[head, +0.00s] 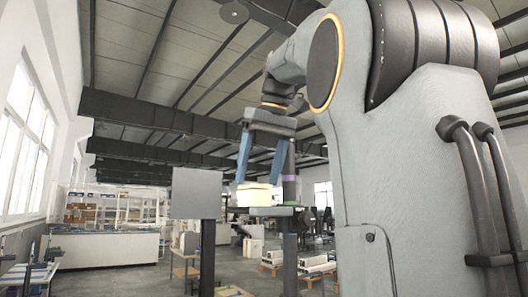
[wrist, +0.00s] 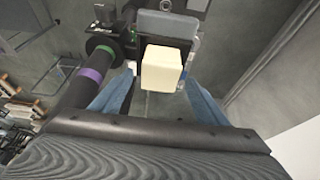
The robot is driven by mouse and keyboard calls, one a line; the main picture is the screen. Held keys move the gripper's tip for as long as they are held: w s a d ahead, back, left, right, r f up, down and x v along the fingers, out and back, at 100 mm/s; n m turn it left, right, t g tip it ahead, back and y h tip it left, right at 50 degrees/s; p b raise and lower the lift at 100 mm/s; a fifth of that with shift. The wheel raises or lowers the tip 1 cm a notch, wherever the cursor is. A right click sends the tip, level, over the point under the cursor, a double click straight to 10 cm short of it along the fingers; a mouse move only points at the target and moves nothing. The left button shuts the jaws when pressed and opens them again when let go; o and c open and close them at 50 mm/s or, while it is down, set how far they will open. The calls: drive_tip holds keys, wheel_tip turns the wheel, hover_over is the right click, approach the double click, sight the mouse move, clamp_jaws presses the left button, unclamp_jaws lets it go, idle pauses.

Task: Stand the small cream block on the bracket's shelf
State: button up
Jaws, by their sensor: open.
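The small cream block (head: 252,197) appears to rest on the bracket's flat grey shelf (head: 285,211) in the head view. My gripper (head: 257,182) is above it, its two blue fingers pointing down and spread. In the wrist view the cream block (wrist: 161,68) lies between the two open fingertips, with a visible gap on each side. A dark part of the shelf (wrist: 190,46) shows around the block. The block's underside is hidden, so its exact contact with the shelf cannot be seen.
A dark column (head: 290,262) with purple and green bands stands at the shelf; the banded post (wrist: 90,78) is close left of my fingers in the wrist view. A grey square panel (head: 196,193) on another post stands left. Shelving and a white counter are far behind.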

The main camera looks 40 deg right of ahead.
drive_tip(key=v, duration=0.7)
drive_tip(key=shift+s, duration=0.1)
idle(0.4)
